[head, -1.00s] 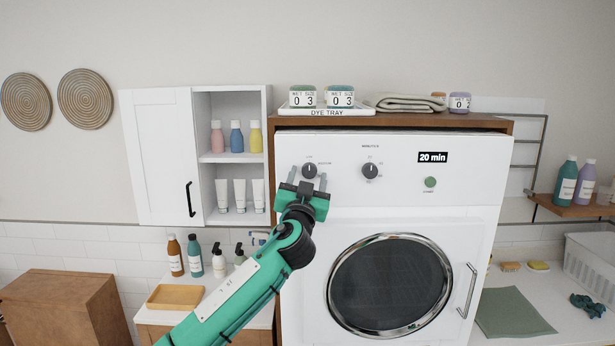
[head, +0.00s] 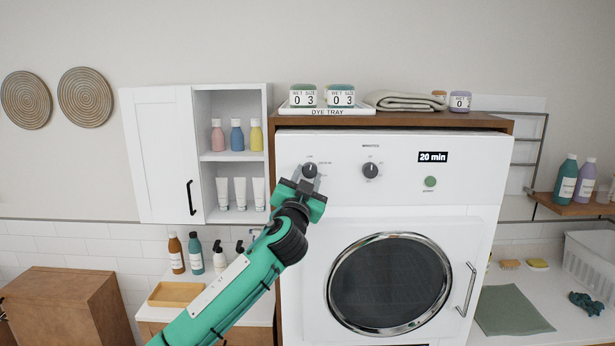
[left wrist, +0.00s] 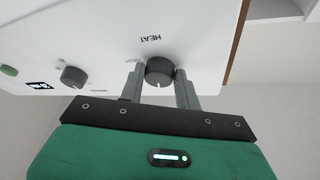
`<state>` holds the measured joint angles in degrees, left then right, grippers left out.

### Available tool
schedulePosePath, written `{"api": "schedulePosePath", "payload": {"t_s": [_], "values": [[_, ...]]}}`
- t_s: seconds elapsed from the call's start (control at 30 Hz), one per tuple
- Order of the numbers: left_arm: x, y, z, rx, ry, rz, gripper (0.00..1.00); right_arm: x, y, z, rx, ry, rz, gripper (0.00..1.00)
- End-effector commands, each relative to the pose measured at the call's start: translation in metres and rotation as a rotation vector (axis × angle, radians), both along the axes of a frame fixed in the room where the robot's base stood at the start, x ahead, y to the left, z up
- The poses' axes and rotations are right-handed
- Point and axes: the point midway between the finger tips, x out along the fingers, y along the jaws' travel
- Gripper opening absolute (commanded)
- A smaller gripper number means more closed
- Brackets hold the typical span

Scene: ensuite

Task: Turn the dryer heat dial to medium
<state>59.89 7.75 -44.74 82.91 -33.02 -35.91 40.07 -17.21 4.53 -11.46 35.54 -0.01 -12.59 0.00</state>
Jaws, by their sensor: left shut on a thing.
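The heat dial (head: 310,171) is a dark round knob at the upper left of the white dryer's front (head: 340,190). The word HEAT shows by it in the left wrist view, where the dial (left wrist: 159,72) sits between my two fingers. My left gripper (head: 307,173) is shut on the dial, one finger on each side. The dial's pointer setting is too small to tell surely. My right gripper is not in view.
A second dark knob (head: 370,170), a green button (head: 430,181) and a "20 min" display (head: 433,157) are to the right on the panel. The round door (head: 390,285) is below. A white cabinet (head: 160,155) stands at the left.

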Motion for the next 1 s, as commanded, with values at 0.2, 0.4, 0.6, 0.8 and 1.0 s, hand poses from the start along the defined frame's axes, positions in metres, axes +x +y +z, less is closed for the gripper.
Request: {"api": "schedulePosePath", "payload": {"t_s": [0.2, 0.4, 0.6, 0.8, 1.0], "values": [[0.0, 0.003, 0.005, 0.196, 0.0, -0.001, 0.1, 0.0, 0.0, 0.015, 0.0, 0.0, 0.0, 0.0], [0.0, 0.004, 0.005, 0.387, 0.0, 0.0, 0.1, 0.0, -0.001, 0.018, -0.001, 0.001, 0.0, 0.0], [0.0, 0.005, 0.007, 0.562, -0.001, 0.0, 0.1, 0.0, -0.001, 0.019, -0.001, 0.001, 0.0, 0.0], [0.0, 0.005, 0.007, 0.702, -0.001, -0.001, 0.1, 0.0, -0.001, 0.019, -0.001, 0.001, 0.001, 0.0], [0.0, 0.005, 0.008, 0.794, 0.0, 0.001, 0.1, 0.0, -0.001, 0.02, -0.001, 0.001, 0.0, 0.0]]}}
